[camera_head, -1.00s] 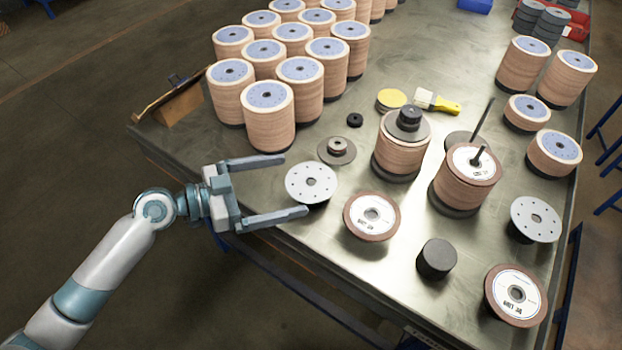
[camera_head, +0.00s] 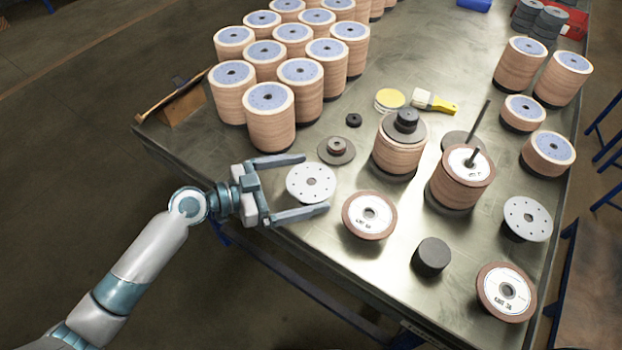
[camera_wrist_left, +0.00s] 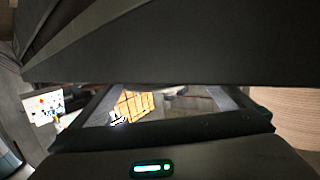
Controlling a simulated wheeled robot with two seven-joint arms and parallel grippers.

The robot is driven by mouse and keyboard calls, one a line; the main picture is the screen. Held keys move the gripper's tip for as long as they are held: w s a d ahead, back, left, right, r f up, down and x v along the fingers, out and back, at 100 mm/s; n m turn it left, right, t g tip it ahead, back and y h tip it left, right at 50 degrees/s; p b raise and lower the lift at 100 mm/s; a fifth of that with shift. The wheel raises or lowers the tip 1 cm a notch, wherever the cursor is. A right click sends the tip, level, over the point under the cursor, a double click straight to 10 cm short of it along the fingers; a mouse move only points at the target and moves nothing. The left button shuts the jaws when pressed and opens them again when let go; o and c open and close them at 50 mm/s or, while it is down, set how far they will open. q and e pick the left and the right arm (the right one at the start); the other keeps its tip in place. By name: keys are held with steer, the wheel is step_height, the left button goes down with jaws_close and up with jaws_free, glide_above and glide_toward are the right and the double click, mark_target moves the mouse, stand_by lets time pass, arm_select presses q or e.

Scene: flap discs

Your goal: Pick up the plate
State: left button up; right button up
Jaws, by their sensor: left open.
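A pale grey round plate (camera_head: 311,184) with a ring of small holes and a centre hole lies near the table's left front edge, raised on a dark base. My left gripper (camera_head: 316,183) is open, with one finger on the far side of the plate and one on the near side. The plate sits between the fingers toward their tips; I cannot tell whether they touch it. A similar plate (camera_head: 527,218) stands at the right on a dark base. The left wrist view is mostly dark gripper body, and the plate is not clear there. My right gripper is not in view.
A brown-rimmed disc (camera_head: 370,215) lies just right of the near finger. A grey disc with a hub (camera_head: 337,150) lies behind the plate. Several tall disc stacks (camera_head: 268,118) stand at the back left. A black cylinder (camera_head: 431,256) stands in front.

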mark_target(308, 186)
arm_select(q)
steer(key=c, duration=1)
steer(key=shift+r, duration=0.15)
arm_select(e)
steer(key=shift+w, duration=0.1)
arm_select(q)
steer(key=shift+r, duration=0.6)
steer(key=r, duration=0.2)
steer(key=d+r+b, duration=0.1)
steer(key=shift+s+d+r, duration=0.1)
steer(key=shift+s+r, duration=0.1)
steer(key=shift+s, duration=0.1)
steer(key=s+d+r, duration=0.1)
steer(key=d+r, duration=0.1)
steer(key=d, duration=0.1)
steer(key=s+d+r, duration=0.2)
steer(key=d, duration=0.1)
steer(key=s+d+r, duration=0.1)
steer(key=d+r, duration=0.1)
steer(key=d, duration=0.1)
steer(key=shift+s+d+r+b, duration=0.1)
steer(key=shift+s+d+b, duration=0.05)
steer(key=shift+s+b, duration=0.2)
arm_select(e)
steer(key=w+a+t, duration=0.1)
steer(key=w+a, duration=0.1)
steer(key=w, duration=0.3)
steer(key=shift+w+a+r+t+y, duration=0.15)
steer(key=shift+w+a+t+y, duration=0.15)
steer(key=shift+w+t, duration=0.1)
